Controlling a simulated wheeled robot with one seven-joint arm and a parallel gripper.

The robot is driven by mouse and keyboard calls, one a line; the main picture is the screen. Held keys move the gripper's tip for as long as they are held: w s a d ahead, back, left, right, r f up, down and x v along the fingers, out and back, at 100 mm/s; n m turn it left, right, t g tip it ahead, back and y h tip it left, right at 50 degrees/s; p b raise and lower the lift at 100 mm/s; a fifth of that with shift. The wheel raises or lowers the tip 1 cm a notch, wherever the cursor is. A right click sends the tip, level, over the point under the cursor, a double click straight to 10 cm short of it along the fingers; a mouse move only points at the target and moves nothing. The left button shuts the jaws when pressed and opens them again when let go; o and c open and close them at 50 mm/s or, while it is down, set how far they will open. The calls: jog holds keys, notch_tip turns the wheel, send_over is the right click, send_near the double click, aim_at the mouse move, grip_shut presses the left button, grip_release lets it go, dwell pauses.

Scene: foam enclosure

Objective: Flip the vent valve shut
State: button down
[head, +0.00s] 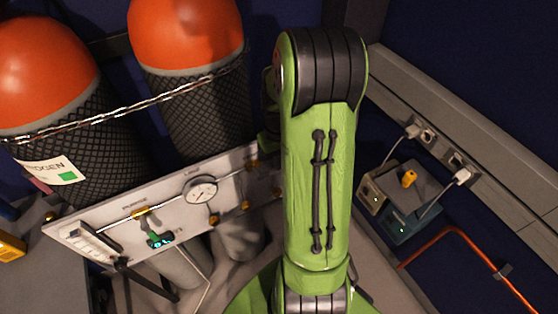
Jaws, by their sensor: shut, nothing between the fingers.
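A pale panel (94,217) carries a silver line with a round dial gauge (201,190) in its middle. A yellow valve handle (140,212) sits on the line at the left, under a label that seems to read "PURGE". My green arm covers the area right of the panel. My gripper does not show; the arm hides that area.
Two orange-topped cylinders (185,35) (40,75) stand behind the panel, held by a chain (120,112). A green device with a lit display (160,240) hangs at the panel's lower edge. At right are plugged-in boxes (408,205), a socket rail (440,140) and an orange pipe (470,240).

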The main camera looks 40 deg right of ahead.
dwell(0.4)
jog(key=y+p, duration=0.1)
jog(key=d+f+y, duration=0.1)
jog(key=shift+s+f+t+y+p, duration=0.2)
jog(key=shift+t+y+p, duration=0.15)
jog(key=shift+t+y, duration=0.05)
notch_tip(320, 180, down, 2)
jog(key=t+y+p, duration=0.1)
jog(key=y, duration=0.2)
jog(key=shift+d+f, duration=0.1)
jog(key=shift+d, duration=0.05)
jog(key=s+b+x, duration=0.1)
jog(key=b+x, duration=0.2)
jog(key=x, duration=0.3)
jog(key=shift+w+f, duration=0.45)
jog(key=shift+f, duration=0.05)
dwell(0.3)
